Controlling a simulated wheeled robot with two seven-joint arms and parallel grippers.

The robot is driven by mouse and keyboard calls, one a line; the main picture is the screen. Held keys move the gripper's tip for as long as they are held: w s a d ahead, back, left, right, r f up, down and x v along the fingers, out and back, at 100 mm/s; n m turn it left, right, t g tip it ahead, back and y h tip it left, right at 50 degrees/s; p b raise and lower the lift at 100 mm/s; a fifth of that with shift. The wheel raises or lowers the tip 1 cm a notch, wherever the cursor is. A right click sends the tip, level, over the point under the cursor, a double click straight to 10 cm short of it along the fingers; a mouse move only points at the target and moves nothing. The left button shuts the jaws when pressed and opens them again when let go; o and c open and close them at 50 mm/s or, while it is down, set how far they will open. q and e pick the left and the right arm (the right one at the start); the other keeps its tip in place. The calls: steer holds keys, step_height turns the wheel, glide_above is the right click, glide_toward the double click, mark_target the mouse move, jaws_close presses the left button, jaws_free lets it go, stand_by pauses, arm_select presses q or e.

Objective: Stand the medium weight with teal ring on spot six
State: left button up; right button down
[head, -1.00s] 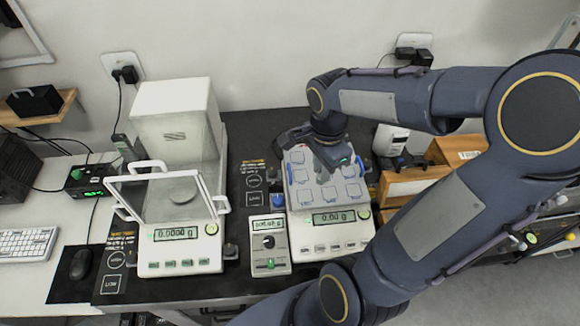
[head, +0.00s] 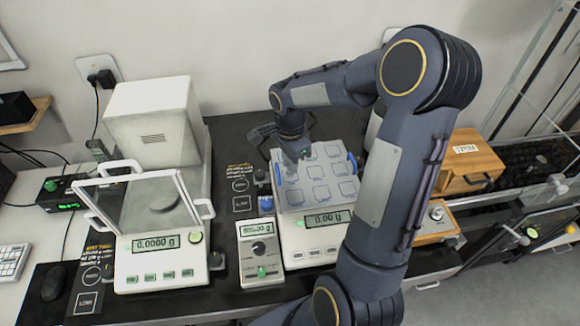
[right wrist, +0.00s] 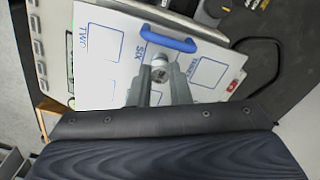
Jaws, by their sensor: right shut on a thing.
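In the right wrist view, the right gripper (right wrist: 158,92) is shut on a small silver weight (right wrist: 159,71), whose round top shows between the fingers. Its ring colour and base are hidden. The weight is beside the printed word SIX on the tray (right wrist: 112,98), close to a blue handle (right wrist: 165,39). I cannot tell whether it touches the tray. My left gripper is not in view.
The tray sits on a balance (head: 310,255) reading 0.00 g. A small blue-topped object (head: 265,204) stands left of it. A glass-shielded balance (head: 160,272) is at left, a grey handset (head: 261,262) between them. A wooden box (head: 465,160) stands at right.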

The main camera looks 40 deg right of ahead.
steer(key=shift+f, duration=0.25)
steer(key=c, duration=1.3)
jaws_free()
steer(key=shift+c, duration=0.2)
steer(key=shift+r, duration=0.15)
step_height(320, 180, up, 11)
steer(key=s+a+f+n+t+y, duration=0.1)
steer(key=s+a+n+t+y, duration=0.2)
steer(key=s+a+n, duration=1.1)
steer(key=s+n+t, duration=0.2)
steer(key=s+n, duration=0.1)
steer(key=s, duration=0.1)
steer(key=shift+t+y, duration=0.3)
steer(key=shift+y, duration=0.1)
